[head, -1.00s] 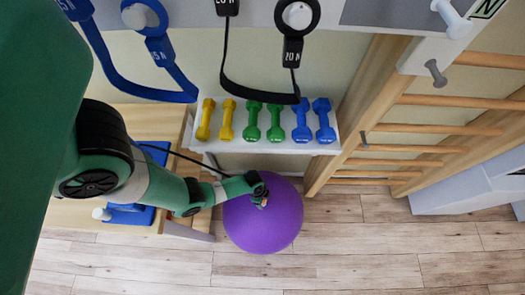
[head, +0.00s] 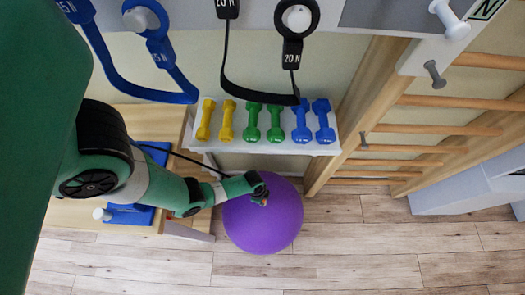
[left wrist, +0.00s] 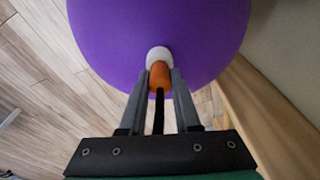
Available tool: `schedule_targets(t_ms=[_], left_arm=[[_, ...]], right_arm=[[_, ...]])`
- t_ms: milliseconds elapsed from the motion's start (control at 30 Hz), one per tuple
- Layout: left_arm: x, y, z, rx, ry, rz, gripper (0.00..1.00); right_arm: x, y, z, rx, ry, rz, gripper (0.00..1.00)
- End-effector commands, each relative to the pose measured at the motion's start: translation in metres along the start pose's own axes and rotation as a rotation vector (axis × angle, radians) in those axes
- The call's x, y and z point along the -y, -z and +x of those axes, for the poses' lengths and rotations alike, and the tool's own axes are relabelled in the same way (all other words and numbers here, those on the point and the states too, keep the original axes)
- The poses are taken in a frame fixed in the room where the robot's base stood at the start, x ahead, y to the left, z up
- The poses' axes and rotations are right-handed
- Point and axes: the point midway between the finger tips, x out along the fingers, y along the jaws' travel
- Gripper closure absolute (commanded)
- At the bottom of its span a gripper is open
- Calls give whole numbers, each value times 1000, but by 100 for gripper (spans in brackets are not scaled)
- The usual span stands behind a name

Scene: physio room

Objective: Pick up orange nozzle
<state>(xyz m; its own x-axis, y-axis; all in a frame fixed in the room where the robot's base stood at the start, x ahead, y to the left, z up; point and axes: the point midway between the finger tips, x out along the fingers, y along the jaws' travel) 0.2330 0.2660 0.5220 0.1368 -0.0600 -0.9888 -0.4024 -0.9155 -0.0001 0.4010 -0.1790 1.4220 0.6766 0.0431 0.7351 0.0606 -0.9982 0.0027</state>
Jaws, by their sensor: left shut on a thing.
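The orange nozzle (left wrist: 159,76) shows in the left wrist view between the two fingers of my left gripper (left wrist: 159,82). My left gripper is shut on it. A white round piece (left wrist: 158,56) sits at the nozzle's far end, against the purple ball (left wrist: 100,30). A black hose or cable (left wrist: 159,112) runs from the nozzle back between the fingers. In the head view my left gripper (head: 262,197) is over the upper part of the purple ball (head: 265,225), and the nozzle there is too small to make out clearly. My right gripper is not in view.
A white shelf (head: 265,146) with yellow, green and blue dumbbells stands behind the ball. Wooden wall bars (head: 440,129) rise to the right. A wooden bench (head: 70,213) with a blue item (head: 130,215) is at the left. The floor in front and right is clear.

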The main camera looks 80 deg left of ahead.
Motion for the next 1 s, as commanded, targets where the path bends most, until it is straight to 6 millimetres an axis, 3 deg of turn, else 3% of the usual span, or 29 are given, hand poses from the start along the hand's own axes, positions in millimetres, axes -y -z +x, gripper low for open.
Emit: schedule_targets(t_ms=[233,467,600,700,1000], left_arm=[[0,6,-36,-1,1,0,100],[-46,-6,-104,1,-2,6,100],[-87,-23,-120,3,-3,13,100],[-107,-31,-128,2,-3,12,100],[-127,-38,-135,0,-1,2,100]], right_arm=[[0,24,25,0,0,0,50],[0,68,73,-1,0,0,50],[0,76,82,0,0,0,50],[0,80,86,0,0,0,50],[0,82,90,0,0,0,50]])
